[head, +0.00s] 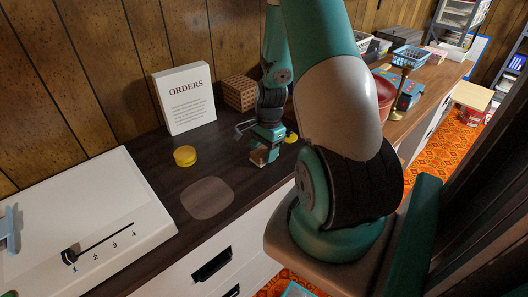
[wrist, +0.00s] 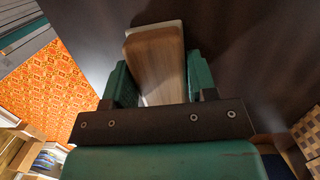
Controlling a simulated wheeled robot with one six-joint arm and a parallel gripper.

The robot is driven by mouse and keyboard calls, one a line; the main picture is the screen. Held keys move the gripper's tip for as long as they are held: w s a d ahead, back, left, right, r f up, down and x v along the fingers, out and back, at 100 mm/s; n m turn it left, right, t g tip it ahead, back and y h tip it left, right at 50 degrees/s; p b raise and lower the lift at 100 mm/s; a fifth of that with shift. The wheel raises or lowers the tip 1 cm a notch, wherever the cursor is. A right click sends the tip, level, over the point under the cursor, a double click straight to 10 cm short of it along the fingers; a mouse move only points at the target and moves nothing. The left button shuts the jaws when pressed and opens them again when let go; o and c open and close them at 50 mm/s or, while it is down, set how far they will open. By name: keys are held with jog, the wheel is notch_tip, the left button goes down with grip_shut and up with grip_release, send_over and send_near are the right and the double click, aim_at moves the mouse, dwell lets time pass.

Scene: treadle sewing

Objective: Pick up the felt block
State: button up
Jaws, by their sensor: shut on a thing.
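The felt block is a wooden block with a pale layer along its far end. It shows in the wrist view (wrist: 158,65) between the two green fingers of my gripper (wrist: 160,80), and in the head view as a small tan piece (head: 259,156) under my gripper (head: 264,150). My gripper is shut on the block, with a finger on each side. The block is at or just above the dark counter (head: 150,150); I cannot tell whether it touches. The fingers hide its sides.
A white ORDERS sign (head: 185,98) and a woven brown box (head: 239,92) stand behind. A yellow round tin (head: 185,156) and a pale rounded patch (head: 208,198) lie left of my gripper. A white panel with a numbered slider (head: 85,230) is at the front left.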

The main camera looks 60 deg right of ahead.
aim_at(264, 149)
notch_tip(264, 149, up, 20)
jog(key=p, duration=0.1)
jog(key=o, duration=0.4)
jog(key=c, duration=0.3)
